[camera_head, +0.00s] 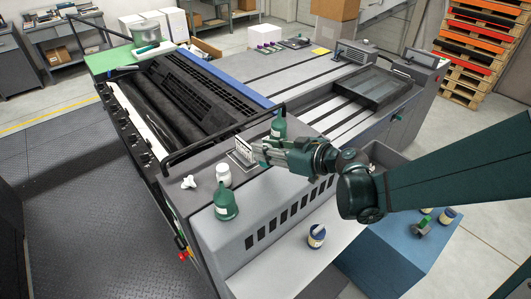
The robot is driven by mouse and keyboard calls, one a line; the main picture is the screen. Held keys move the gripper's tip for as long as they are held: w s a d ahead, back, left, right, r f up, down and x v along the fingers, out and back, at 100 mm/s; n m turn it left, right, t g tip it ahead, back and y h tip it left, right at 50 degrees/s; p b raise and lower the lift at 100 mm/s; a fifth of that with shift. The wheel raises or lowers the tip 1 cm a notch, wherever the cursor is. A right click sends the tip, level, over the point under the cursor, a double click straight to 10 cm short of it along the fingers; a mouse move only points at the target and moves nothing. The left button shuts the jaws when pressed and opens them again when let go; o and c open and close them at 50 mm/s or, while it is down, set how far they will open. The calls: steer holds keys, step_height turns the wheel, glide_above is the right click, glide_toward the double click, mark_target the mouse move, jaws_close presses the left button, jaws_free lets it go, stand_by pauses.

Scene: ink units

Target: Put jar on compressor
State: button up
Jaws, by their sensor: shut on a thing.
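A small white jar (223,174) stands on the grey machine top, left of my gripper.
A second green bottle (225,203) and a small white piece (189,182) stand near the machine's front edge. A black rail (215,133) runs beside the rollers. A blue surface (385,255) at lower right holds more jars. The grey top (318,87) at back has free room.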

steer(key=shift+r+p, duration=0.5)
steer(key=shift+r, duration=2.45)
steer(key=shift+r, duration=2)
steer(key=shift+c, duration=0.2)
steer(key=w+d+m+t+h+b, duration=0.1)
steer(key=w+d+b, duration=0.35)
steer(key=d, duration=0.95)
steer(key=w+d+m+t+h+b, duration=0.1)
steer(key=w+d+b, duration=0.1)
steer(key=w+d, duration=0.95)
steer(key=s+d+m+h+b, duration=0.1)
steer(key=s+d+b, duration=0.2)
steer(key=d, duration=1.4)
steer(key=s+d+m+t+h+b, duration=0.1)
steer(key=s+d+b, duration=0.2)
steer(key=d, duration=1.4)
steer(key=shift+d+r+m, duration=0.15)
steer(key=shift+r+m, duration=0.15)
steer(key=shift+r, duration=0.1)
step_height(320, 180, down, 45)
steer(key=shift+c, duration=0.5)
